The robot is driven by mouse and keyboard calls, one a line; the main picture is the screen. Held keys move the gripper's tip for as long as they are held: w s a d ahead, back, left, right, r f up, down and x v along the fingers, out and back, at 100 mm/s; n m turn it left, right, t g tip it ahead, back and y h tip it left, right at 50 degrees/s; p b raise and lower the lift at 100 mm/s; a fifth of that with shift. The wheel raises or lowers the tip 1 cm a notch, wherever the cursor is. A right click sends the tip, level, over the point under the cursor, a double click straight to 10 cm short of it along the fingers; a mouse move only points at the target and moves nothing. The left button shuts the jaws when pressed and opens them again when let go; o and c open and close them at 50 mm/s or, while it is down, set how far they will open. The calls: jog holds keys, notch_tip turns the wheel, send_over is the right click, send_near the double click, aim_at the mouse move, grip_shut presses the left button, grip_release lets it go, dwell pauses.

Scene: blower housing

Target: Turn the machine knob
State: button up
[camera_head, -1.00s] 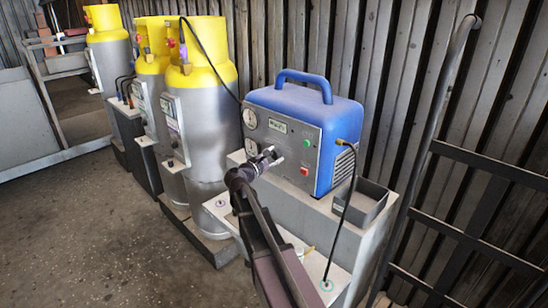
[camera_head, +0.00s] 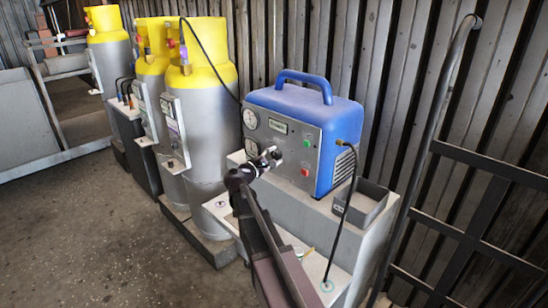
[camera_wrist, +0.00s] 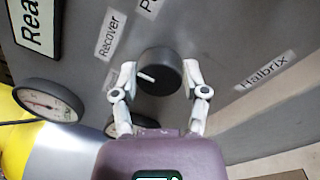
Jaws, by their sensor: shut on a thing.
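The machine is a blue box (camera_head: 300,102) with a grey front panel on a grey stand. Its knob (camera_wrist: 160,72) is round and black with a white pointer mark, which points left in the wrist view. My gripper (camera_wrist: 160,78) has one finger on each side of the knob and is shut on it. In the head view, my gripper (camera_head: 271,157) is at the lower part of the panel and hides the knob. The label "Recover" (camera_wrist: 111,35) is above and left of the knob, and "Halbrix" (camera_wrist: 263,73) is to the right.
A gauge (camera_wrist: 48,101) is left of the knob. Green (camera_head: 307,143) and red (camera_head: 305,172) buttons are right of my gripper. A small open tray (camera_head: 365,204) and a black cable (camera_head: 343,215) are further right. Yellow-topped cylinders (camera_head: 205,110) stand at left.

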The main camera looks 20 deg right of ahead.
jog(key=o, duration=1.1)
jog(key=shift+d, duration=0.1)
jog(key=shift+o, duration=0.2)
jog(key=shift+n, duration=0.3)
